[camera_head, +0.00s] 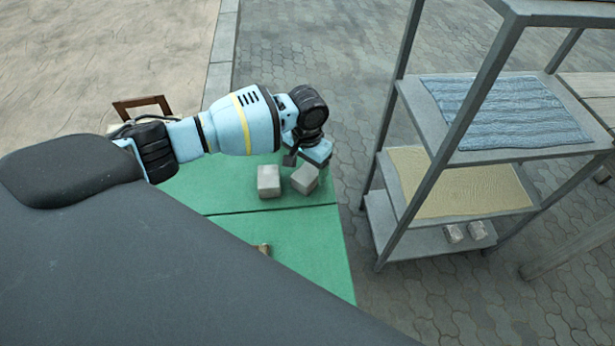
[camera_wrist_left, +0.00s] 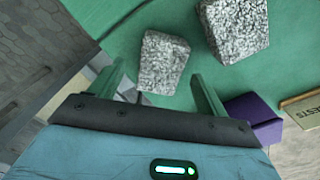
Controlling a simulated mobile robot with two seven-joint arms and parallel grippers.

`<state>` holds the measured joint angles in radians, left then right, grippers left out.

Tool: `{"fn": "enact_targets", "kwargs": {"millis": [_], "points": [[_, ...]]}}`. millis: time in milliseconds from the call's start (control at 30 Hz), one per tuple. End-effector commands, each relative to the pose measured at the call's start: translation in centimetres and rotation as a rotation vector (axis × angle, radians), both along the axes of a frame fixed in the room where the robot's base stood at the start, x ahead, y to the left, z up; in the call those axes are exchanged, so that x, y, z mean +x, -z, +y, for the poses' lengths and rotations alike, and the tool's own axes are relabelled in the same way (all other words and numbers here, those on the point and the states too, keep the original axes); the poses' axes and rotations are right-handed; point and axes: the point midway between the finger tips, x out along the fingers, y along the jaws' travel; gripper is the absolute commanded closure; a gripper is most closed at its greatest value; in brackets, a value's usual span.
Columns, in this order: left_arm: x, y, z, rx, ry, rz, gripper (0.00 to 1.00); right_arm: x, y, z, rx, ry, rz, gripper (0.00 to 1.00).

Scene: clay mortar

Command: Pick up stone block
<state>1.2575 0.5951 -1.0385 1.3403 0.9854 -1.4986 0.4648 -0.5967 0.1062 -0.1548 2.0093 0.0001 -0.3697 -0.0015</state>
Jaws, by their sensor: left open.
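Two rough grey stone blocks stand close together on the green tabletop (camera_head: 305,225), a left one (camera_head: 268,181) and a right one (camera_head: 305,179) in the head view. My left gripper (camera_head: 307,162) is above and just behind the right block, pointing down. In the left wrist view, one block (camera_wrist_left: 162,62) shows in line with the gap between the open, empty fingers of my left gripper (camera_wrist_left: 158,72). Another block (camera_wrist_left: 235,30) lies up and right, outside the fingers. Contact between fingers and block cannot be told. My right gripper is not in view.
A grey metal shelf rack (camera_head: 447,150) stands right of the table, with a blue cloth (camera_head: 505,110), a yellowish mat (camera_head: 455,183) and two pale blocks (camera_head: 453,233) low down. A purple object (camera_wrist_left: 255,118) and a lettered sign (camera_wrist_left: 302,106) show in the wrist view.

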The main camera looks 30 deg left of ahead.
Motion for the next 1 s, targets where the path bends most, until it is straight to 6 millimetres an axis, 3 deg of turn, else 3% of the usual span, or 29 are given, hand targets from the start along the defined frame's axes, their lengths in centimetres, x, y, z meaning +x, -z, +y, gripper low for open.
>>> {"fn": "enact_targets", "kwargs": {"millis": [200, 533, 1000], "points": [[0.1, 3.0, 0.0, -0.001, 0.0, 0.002, 0.24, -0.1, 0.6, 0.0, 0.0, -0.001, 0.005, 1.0], [0.1, 3.3, 0.1, 0.0, 0.0, -0.001, 0.25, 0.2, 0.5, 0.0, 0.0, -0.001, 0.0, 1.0], [0.1, 3.3, 0.1, 0.0, 0.0, 0.0, 0.85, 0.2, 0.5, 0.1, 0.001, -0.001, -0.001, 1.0]]}}
